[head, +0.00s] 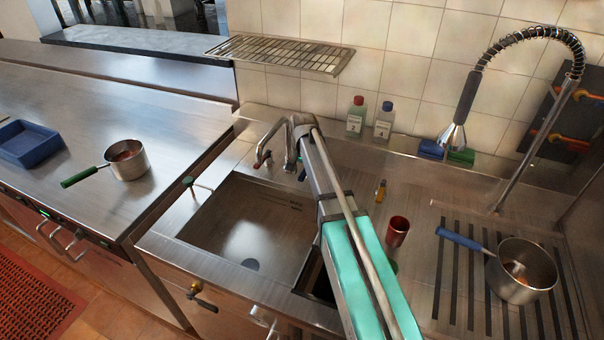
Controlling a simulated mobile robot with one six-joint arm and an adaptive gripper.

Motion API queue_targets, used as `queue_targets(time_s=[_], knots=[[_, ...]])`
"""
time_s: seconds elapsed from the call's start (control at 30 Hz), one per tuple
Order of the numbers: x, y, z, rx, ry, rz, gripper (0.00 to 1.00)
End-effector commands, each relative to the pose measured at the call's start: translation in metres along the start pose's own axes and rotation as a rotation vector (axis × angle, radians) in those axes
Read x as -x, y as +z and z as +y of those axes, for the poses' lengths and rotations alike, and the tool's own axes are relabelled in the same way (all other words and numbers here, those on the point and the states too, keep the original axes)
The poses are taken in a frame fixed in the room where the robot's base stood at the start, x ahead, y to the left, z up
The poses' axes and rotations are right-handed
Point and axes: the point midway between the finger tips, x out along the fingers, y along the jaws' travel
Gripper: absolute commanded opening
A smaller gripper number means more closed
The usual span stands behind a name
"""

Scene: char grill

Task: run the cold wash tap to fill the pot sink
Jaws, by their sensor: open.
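The pot sink (232,218) is the large square steel basin left of my arm. My arm reaches across from the front right to the back of the sink. My gripper (303,121) is at its far end by the tap, open. Its fingertips are hard to make out, and contact cannot be told.
A smaller basin (318,283) is partly hidden under my arm. A red cup (397,231) and a pot with a blue handle (522,270) stand to the right. A sprayer (455,130) hangs behind. A wire shelf (282,54) juts from the wall above the tap.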

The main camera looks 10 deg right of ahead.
Motion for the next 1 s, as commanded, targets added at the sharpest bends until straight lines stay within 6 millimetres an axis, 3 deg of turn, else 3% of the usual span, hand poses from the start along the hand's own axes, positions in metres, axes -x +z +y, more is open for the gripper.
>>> queue_targets(time_s=[0.17,0.2,0.53,1.0], knots=[[0.0002,-0.0001,0.0003,0.0,0.0,0.0,0.66],[0.0002,-0.0002,0.0003,0.0,0.0,0.0,0.62],[0.0002,-0.0004,0.0005,-0.001,0.0,0.0,0.01],[0.0002,0.0025,-0.0037,0.017,-0.005,-0.002,0.0]])
